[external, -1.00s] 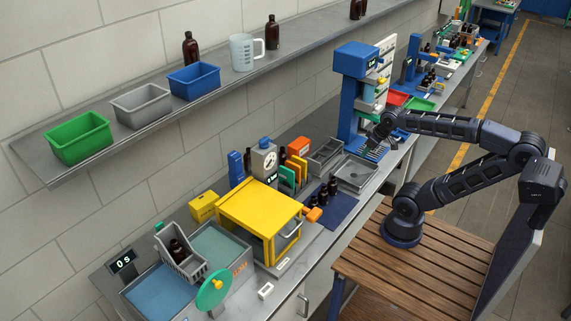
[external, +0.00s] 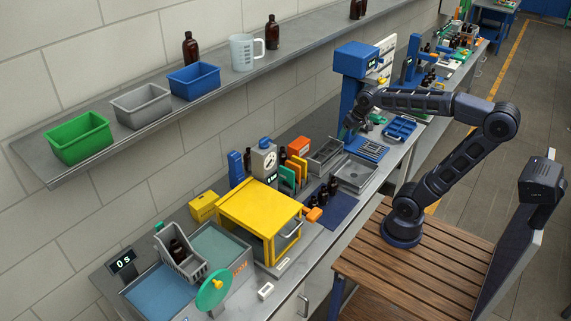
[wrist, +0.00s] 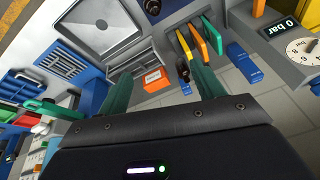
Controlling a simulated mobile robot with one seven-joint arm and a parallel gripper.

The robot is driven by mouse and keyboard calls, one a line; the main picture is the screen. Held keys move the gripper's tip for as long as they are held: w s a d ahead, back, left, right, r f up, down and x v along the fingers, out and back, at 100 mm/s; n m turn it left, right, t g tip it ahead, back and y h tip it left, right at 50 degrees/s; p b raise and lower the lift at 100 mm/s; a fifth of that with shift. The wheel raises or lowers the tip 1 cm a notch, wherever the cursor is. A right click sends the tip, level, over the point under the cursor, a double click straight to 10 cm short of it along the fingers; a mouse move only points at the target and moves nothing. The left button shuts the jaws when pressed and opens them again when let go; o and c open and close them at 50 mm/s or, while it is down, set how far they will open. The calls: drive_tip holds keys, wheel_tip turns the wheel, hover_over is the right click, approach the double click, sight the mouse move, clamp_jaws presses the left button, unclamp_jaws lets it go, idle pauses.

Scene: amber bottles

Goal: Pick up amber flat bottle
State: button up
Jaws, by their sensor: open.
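Small dark amber bottles (external: 327,193) stand in a group on a blue mat in the external view. A dark bottle (external: 283,157) stands by the orange box, and another (external: 247,161) stands beside the gauge device. One more bottle (external: 178,249) sits in a grey basket. I cannot tell which is the flat one. In the wrist view, one dark bottle (wrist: 183,70) shows beside the orange box and another (wrist: 152,6) is cut by the top edge. My gripper (wrist: 161,68) is open and empty. In the external view, it (external: 345,133) hangs above the bench's back, behind the grey trays.
An orange box (external: 299,147), upright coloured plates (external: 293,171) and a gauge device (external: 264,158) crowd the back. A grey basin (external: 355,172) and divided tray (external: 325,155) lie between my gripper and the mat. A yellow cabinet (external: 258,210) stands left of the mat.

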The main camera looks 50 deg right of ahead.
drive_tip(key=w+a+r+m+g, duration=0.15)
drive_tip(key=w+m, duration=0.25)
drive_tip(key=w, duration=1.1)
drive_tip(key=m+g, duration=0.2)
drive_tip(key=m, duration=0.9)
hover_over(249, 156)
drive_tip(key=w+d, duration=0.1)
drive_tip(key=w, duration=0.1)
wheel_tip(249, 156, down, 20)
drive_tip(key=shift+d+r, duration=0.1)
drive_tip(key=shift+d, duration=0.05)
drive_tip(key=shift+w+f+m, duration=0.1)
drive_tip(key=shift+f+m, duration=0.2)
drive_tip(key=shift+f, duration=0.2)
wheel_tip(249, 156, down, 5)
drive_tip(key=shift+r, duration=0.1)
drive_tip(key=shift+s+f, duration=0.25)
drive_tip(key=shift+f, duration=1.15)
drive_tip(key=shift+s+f, duration=0.2)
drive_tip(key=shift+f, duration=1.15)
drive_tip(key=c, duration=1.2)
drive_tip(key=shift+o, duration=0.2)
drive_tip(key=shift+r, duration=0.15)
